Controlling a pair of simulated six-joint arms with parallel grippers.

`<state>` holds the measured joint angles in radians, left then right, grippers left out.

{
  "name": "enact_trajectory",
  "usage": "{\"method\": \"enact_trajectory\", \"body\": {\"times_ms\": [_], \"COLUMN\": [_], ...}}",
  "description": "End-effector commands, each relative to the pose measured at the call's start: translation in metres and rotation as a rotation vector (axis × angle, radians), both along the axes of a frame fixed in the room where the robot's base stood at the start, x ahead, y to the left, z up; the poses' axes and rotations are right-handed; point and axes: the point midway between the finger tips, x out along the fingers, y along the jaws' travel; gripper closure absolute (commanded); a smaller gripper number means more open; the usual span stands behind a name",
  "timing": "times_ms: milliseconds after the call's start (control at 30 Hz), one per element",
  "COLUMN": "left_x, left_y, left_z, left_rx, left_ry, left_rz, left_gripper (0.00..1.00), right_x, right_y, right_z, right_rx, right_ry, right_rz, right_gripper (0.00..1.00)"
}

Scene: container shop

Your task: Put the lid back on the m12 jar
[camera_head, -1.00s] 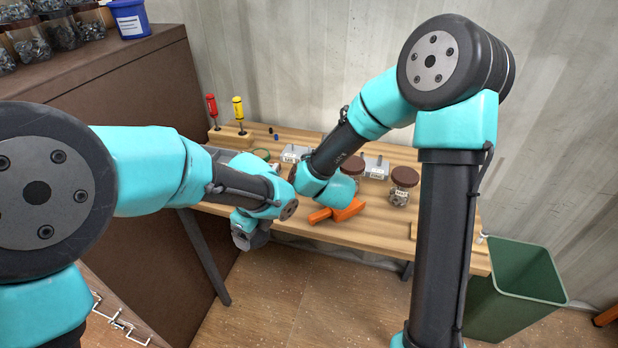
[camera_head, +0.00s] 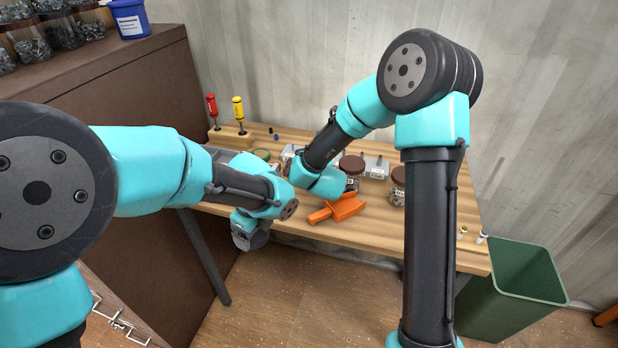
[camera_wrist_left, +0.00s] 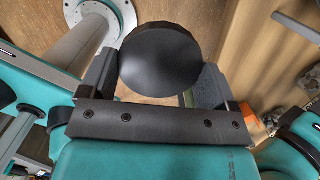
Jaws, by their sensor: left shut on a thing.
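My left gripper (camera_head: 250,236) hangs in front of the bench's front edge. In the left wrist view my left gripper (camera_wrist_left: 155,78) is shut on a dark round lid (camera_wrist_left: 160,58), seen face on between the fingers. Two clear jars with brown lids stand on the bench: one jar (camera_head: 352,181) near the right wrist, the other jar (camera_head: 397,195) partly behind my right arm. Their labels are too small to read. My right arm reaches over the bench; its fingers are hidden near my left wrist. An open jar cannot be made out.
Red (camera_head: 212,106) and yellow (camera_head: 239,110) screwdrivers stand in a block at the back left. A green waste bin (camera_head: 515,290) stands at right.

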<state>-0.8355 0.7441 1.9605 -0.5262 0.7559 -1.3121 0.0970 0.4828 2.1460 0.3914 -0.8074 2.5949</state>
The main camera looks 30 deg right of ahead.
Motion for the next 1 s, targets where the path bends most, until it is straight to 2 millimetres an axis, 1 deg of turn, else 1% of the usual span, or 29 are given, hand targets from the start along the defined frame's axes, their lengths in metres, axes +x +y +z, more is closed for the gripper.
{"method": "enact_trajectory", "body": {"times_ms": [33, 67, 800, 1000], "left_x": [0.0000, 0.0000, 0.0000, 0.0000], "left_y": [0.0000, 0.0000, 0.0000, 0.0000], "left_z": [0.0000, 0.0000, 0.0000, 0.0000], "left_rx": [0.000, 0.000, 0.000, 0.000], "left_ry": [0.000, 0.000, 0.000, 0.000], "left_rz": [0.000, 0.000, 0.000, 0.000], "left_gripper": [0.39, 0.39, 0.39, 0.39], "right_x": [-0.0001, -0.0001, 0.0002, 0.0002], "right_y": [0.0000, 0.0000, -0.0001, -0.0001], "right_z": [0.0000, 0.0000, 0.0008, 0.0010], "right_rx": [0.000, 0.000, -0.001, -0.001], "right_ry": [0.000, 0.000, -0.002, -0.002], "right_rz": [0.000, 0.000, 0.000, 0.000], "right_gripper": [0.07, 0.10, 0.79, 0.79]}}
